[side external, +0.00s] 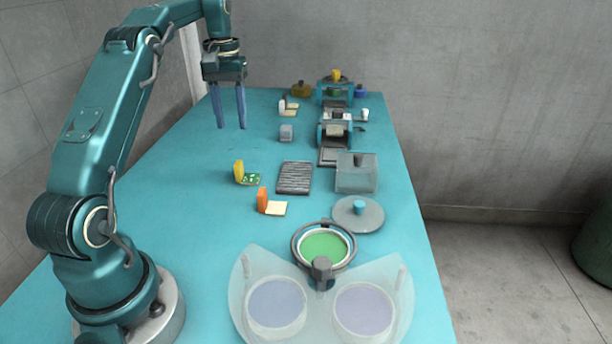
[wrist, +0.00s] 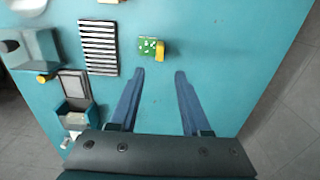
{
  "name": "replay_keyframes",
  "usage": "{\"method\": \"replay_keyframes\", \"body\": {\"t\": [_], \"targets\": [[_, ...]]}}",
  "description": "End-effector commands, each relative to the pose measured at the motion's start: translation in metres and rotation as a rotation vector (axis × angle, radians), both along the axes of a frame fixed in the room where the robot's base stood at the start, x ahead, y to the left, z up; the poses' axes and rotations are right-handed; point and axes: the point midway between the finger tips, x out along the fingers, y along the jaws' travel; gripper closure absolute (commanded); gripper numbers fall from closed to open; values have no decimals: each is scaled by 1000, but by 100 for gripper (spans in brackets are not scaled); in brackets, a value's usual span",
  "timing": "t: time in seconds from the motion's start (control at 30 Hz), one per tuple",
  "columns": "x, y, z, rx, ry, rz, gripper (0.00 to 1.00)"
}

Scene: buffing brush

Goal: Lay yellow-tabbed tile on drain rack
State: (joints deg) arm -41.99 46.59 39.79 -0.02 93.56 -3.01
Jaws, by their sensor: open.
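The yellow-tabbed tile (side external: 248,178) lies on the teal table, its flat part green with pale spots and its yellow tab (side external: 239,171) standing up at the left end. In the wrist view the tile (wrist: 147,46) lies ahead of the fingertips, with the tab at its right. The drain rack (side external: 295,178), dark with pale slats, lies flat just right of the tile; its slats look bare. It also shows in the wrist view (wrist: 98,47). My gripper (side external: 231,128) is open and empty, pointing down above the table's far left part; its blue fingers also show in the wrist view (wrist: 166,73).
An orange-tabbed cream tile (side external: 272,207) lies nearer the camera, and a white-tabbed one (side external: 289,107) farther back. A grey block (side external: 286,132), a clear box (side external: 357,173) and a round lid (side external: 358,214) stand nearby. A green-filled bowl (side external: 324,247) is in front. The table's left side is clear.

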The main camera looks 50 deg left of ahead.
Motion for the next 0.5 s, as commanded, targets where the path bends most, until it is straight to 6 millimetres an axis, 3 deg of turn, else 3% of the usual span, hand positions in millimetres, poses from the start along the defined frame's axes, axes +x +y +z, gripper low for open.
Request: {"method": "replay_keyframes", "body": {"t": [0.37, 0.5], "targets": [[0, -1, 17, 1, -1, -2, 53], [3, -15, 29, 14, -17, -38, 53]]}}
